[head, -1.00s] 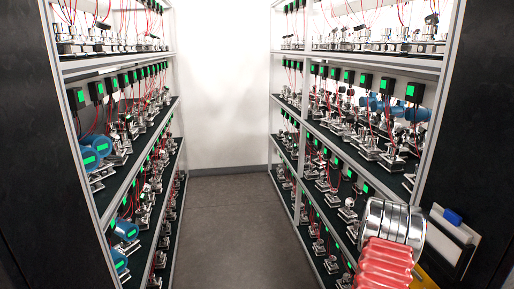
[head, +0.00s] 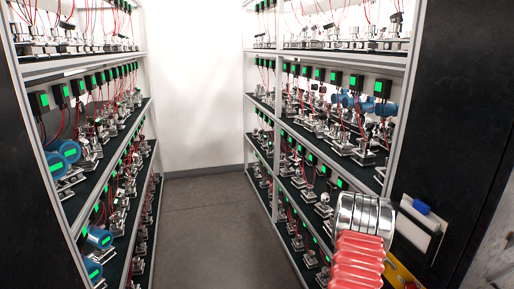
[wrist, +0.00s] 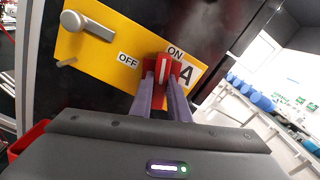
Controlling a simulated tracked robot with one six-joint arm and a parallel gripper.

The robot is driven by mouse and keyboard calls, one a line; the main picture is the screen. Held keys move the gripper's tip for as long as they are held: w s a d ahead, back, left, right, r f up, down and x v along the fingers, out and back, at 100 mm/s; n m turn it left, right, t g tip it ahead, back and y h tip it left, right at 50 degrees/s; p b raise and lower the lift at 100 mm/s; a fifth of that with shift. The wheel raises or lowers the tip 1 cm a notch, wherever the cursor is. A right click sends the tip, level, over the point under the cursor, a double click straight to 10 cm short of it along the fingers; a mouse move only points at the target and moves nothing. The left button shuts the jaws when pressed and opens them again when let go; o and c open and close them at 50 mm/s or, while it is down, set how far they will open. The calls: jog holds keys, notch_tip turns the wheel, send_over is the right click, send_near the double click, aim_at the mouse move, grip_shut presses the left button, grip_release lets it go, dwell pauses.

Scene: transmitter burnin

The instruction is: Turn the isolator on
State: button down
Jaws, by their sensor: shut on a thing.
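The isolator's yellow panel (wrist: 100,35) is fixed to a dark cabinet side and looks tilted in the wrist view. Its red handle (wrist: 163,66) has a pale stripe and sits between the OFF label (wrist: 128,60) and the ON label (wrist: 175,52), close to ON. My gripper (wrist: 165,80) is shut on the red handle, with one finger on each side. The fingers hide part of the handle and the panel's lower part. In the head view only a yellow corner (head: 402,274) shows beside my arm; the handle and gripper are hidden there.
A silver lever (wrist: 87,25) is on the panel's left end. Racks of transmitters line the left (head: 115,115) and right (head: 330,125), with clear floor (head: 205,220) between.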

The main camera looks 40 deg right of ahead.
jog(key=shift+f, duration=0.15)
jog(key=shift+m, duration=1.7)
jog(key=shift+m, duration=0.7)
jog(key=c, duration=1)
grip_release()
